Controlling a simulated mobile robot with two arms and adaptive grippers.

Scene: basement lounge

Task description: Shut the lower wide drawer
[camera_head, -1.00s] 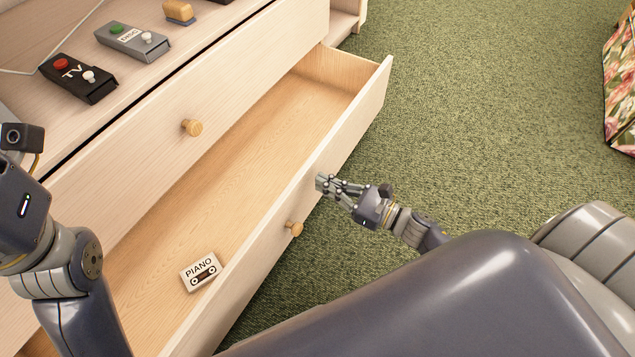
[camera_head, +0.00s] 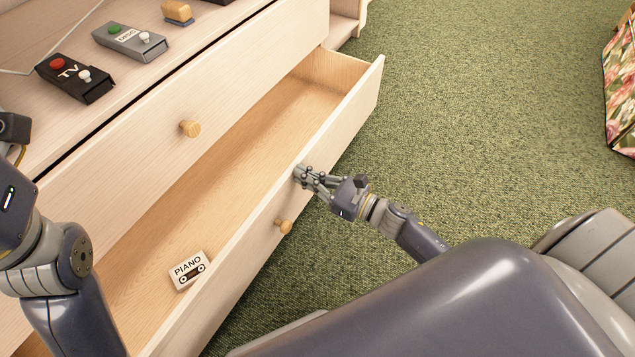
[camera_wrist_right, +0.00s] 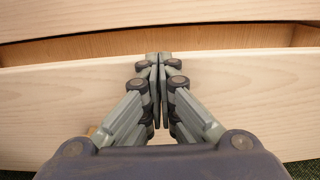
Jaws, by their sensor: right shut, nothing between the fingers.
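The lower wide drawer (camera_head: 345,112) is pale wood and stands partly open, with its inside showing in the head view. A round wooden knob (camera_head: 285,226) is on its front. My right gripper (camera_head: 300,174) is shut and empty, its fingertips at the drawer front near the top edge, beyond the knob. In the right wrist view the closed fingertips (camera_wrist_right: 158,58) are at the drawer front (camera_wrist_right: 240,95), and a gap to the drawer inside shows behind it. A cassette marked PIANO (camera_head: 188,270) lies in the drawer.
The upper drawer (camera_head: 235,100) is shut, with its own knob (camera_head: 190,129). Green carpet (camera_head: 470,120) is free at the right. A floral item (camera_head: 620,85) stands far right.

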